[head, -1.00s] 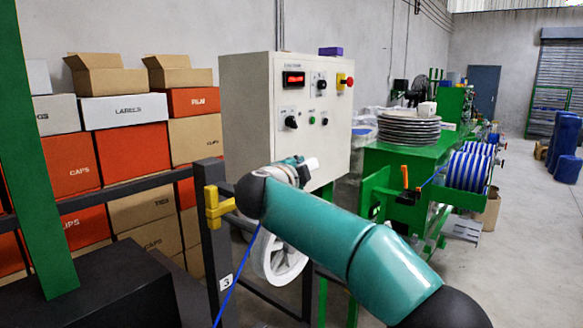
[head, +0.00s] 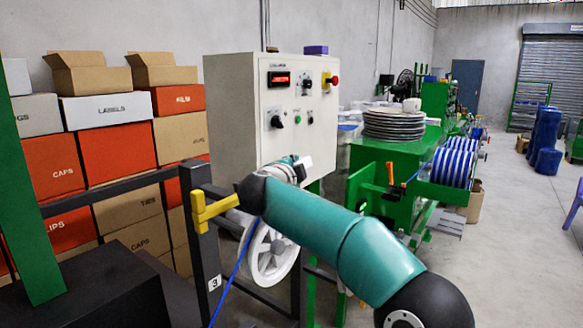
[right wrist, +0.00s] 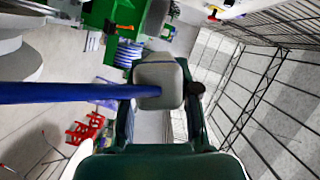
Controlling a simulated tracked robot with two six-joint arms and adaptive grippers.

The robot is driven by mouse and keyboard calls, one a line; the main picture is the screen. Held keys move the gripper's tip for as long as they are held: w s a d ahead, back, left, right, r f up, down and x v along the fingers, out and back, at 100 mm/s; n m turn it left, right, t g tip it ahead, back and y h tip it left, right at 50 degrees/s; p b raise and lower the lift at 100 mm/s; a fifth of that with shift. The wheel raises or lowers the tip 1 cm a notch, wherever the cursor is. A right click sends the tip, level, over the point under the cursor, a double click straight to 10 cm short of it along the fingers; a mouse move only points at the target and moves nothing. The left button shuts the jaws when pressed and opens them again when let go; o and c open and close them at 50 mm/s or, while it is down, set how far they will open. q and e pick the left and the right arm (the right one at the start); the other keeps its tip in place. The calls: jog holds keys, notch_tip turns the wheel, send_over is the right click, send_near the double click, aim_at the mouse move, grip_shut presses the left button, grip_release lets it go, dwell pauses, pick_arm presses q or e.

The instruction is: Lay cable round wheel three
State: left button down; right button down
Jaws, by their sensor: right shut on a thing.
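The blue cable (head: 236,268) runs in the head view from behind my right arm down to the bottom edge. The white spoked wheel (head: 268,255) stands behind the cable, beside a dark post (head: 196,240) labelled 3; my right arm partly covers it. In the right wrist view my right gripper (right wrist: 158,85) is shut on the cable (right wrist: 70,93), which stretches straight to the left edge. A pale rounded form (right wrist: 20,50), perhaps a wheel, shows at the left there. My left gripper is not in view.
A yellow handle (head: 212,208) sticks out from the post close to my right arm. A control box (head: 270,115) stands behind the wheel. Boxes are stacked at left. A green machine (head: 385,180) with a striped blue reel (head: 455,165) stands at right, with open floor beyond.

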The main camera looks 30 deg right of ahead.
aim_at(311, 160)
jog(key=shift+w+d+r+p, duration=0.1)
jog(key=shift+w+d+p, duration=0.25)
jog(key=shift+d+p, duration=0.6)
jog(key=shift+w+d+r+p, duration=0.1)
jog(key=shift+w+d+p, duration=0.35)
jog(key=shift+d, duration=0.8)
jog(key=shift+w+d+p, duration=0.25)
jog(key=shift+d+p, duration=0.55)
jog(key=shift+d, duration=0.3)
jog(key=shift+w+d+f, duration=0.1)
jog(key=shift+w+d, duration=0.2)
jog(key=shift+d, duration=0.45)
jog(key=shift+w+d, duration=0.25)
jog(key=shift+d, duration=0.45)
jog(key=shift+f, duration=0.1)
